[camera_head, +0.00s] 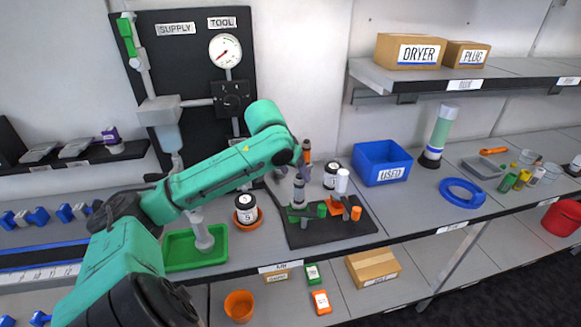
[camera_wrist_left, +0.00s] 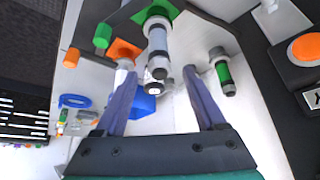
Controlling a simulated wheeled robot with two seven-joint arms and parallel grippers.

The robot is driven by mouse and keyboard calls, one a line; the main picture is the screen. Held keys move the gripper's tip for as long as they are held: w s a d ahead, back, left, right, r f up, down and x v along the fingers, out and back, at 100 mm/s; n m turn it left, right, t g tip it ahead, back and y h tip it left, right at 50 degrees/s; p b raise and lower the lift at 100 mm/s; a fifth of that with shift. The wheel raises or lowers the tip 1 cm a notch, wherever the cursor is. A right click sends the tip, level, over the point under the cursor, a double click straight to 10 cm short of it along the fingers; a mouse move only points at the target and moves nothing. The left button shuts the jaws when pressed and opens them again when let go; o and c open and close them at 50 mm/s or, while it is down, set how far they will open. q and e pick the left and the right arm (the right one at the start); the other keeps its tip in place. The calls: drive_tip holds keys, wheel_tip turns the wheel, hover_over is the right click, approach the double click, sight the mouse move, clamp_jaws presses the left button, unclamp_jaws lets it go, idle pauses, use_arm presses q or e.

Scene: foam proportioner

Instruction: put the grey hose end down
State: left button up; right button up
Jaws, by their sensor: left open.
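My left gripper (camera_wrist_left: 160,84) is open in the left wrist view, with its two fingers apart. A grey cylinder (camera_wrist_left: 156,45) with dark rings stands just beyond the fingertips, between them; I cannot tell whether it is the grey hose end. In the head view the left arm reaches over the shelf to the black plate (camera_head: 345,228), and its wrist largely hides the gripper. On that plate stand a grey upright fitting (camera_head: 299,192), a green handle (camera_head: 322,209) and a white cylinder (camera_head: 342,182). My right gripper is not in view.
A green tray (camera_head: 180,252) with a grey stand lies left of the plate, next to an orange dish with a labelled jar (camera_head: 246,204). A blue bin (camera_head: 382,160) marked USED and a blue ring (camera_head: 462,193) lie to the right. Bare shelf shows between bin and ring.

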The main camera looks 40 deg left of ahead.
use_arm(q)
drive_tip(key=v, duration=0.6)
drive_tip(key=shift+r, duration=0.2)
drive_tip(key=shift+s+d, duration=0.1)
drive_tip(key=shift+s, duration=0.05)
